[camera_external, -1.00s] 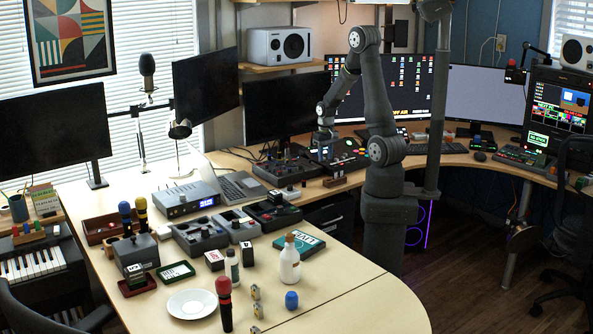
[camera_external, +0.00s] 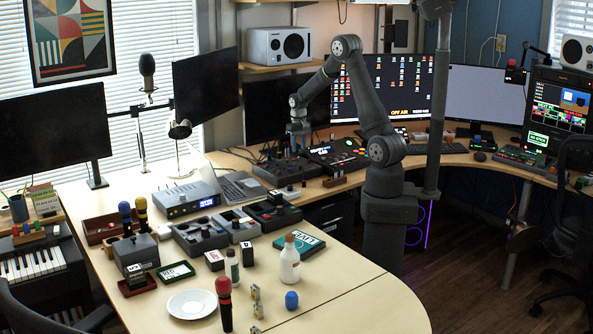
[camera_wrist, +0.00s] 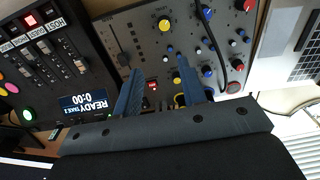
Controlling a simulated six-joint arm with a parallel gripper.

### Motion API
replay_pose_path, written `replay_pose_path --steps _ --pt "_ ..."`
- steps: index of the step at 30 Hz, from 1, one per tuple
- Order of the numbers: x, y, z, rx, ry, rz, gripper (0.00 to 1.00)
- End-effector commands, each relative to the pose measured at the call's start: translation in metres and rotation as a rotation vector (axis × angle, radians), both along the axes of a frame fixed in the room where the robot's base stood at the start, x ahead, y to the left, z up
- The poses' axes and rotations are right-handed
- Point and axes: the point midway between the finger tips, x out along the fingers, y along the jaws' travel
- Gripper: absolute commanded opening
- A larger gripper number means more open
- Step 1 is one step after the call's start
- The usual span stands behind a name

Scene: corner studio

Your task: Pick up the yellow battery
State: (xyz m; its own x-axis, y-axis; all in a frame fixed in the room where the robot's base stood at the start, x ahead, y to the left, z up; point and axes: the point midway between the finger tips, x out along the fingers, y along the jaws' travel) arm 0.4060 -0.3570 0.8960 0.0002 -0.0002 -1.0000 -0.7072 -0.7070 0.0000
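Small upright battery-like cylinders with yellow and grey on them stand near the front of the wooden table in the external view, one at the back (camera_external: 255,292) and one nearer the front edge (camera_external: 257,311). They are too small for me to tell which is the yellow battery. My gripper (camera_external: 299,146) is far behind them, above the mixer panel at the back of the desk. In the wrist view its two blue fingers (camera_wrist: 160,76) are spread apart with nothing between them. No battery shows in the wrist view.
A red-topped microphone (camera_external: 225,305), a blue-topped object (camera_external: 291,300), a white bottle (camera_external: 290,263) and a white plate (camera_external: 192,304) stand around the cylinders. The mixer (camera_wrist: 225,22) lies under my gripper. The table's right front is clear.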

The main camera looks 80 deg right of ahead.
Motion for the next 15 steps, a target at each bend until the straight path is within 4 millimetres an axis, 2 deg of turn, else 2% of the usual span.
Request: replay_pose_path --steps 4,12,15 --pt "0.0082 -0.0018 -0.0006 0.0 0.0 0.001 0.38" --pt "0.0093 -0.0022 -0.0004 0.001 0.001 0.0 0.38" --pt "0.0092 -0.0021 -0.0004 0.001 0.001 0.0 0.49"
